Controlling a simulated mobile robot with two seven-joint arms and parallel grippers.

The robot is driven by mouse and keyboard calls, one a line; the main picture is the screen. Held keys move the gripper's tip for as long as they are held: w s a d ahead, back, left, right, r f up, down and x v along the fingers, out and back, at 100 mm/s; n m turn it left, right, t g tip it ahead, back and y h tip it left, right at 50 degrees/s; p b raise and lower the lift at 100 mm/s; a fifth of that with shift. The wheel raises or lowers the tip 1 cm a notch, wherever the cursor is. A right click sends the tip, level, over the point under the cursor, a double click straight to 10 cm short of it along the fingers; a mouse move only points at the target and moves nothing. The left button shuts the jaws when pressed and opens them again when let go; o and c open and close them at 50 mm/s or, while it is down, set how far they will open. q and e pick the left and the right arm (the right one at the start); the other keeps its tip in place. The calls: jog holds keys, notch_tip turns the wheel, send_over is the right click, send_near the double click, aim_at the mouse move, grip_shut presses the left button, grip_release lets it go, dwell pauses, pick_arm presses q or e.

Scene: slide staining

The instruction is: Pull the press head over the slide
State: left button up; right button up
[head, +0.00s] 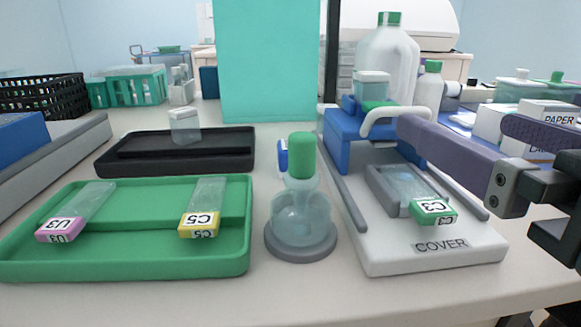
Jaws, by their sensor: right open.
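The press (385,245) has a white base marked COVER and two grey rails. Its blue press head (345,135) sits at the far end of the rails, with a white looped handle (385,115) on its front. The slide labelled C3 (432,209) lies in the grey bed in front of the head, its green label end toward me. My right gripper (453,124) comes in from the right, open. Its nearer purple finger overlaps the handle's right side in the picture; I cannot tell whether it touches. My left gripper is not in view.
A green tray (130,262) holds slides U3 (78,212) and C5 (204,207). A black tray (115,160) lies behind. A green-capped glass bottle (301,218) stands close left of the press. Jugs and boxes crowd the back right.

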aim_at(405, 112)
jog(key=shift+s+a+f+t+b, duration=0.2)
jog(key=shift+a+f+t+b, duration=0.25)
jog(key=shift+f+b, duration=0.25)
jog(key=shift+w, duration=0.1)
jog(key=w, duration=0.9)
jog(key=shift+w+a+r, duration=0.1)
jog(key=shift+w+r, duration=0.05)
jog(key=shift+w, duration=0.25)
jog(key=shift+c, duration=0.2)
grip_shut()
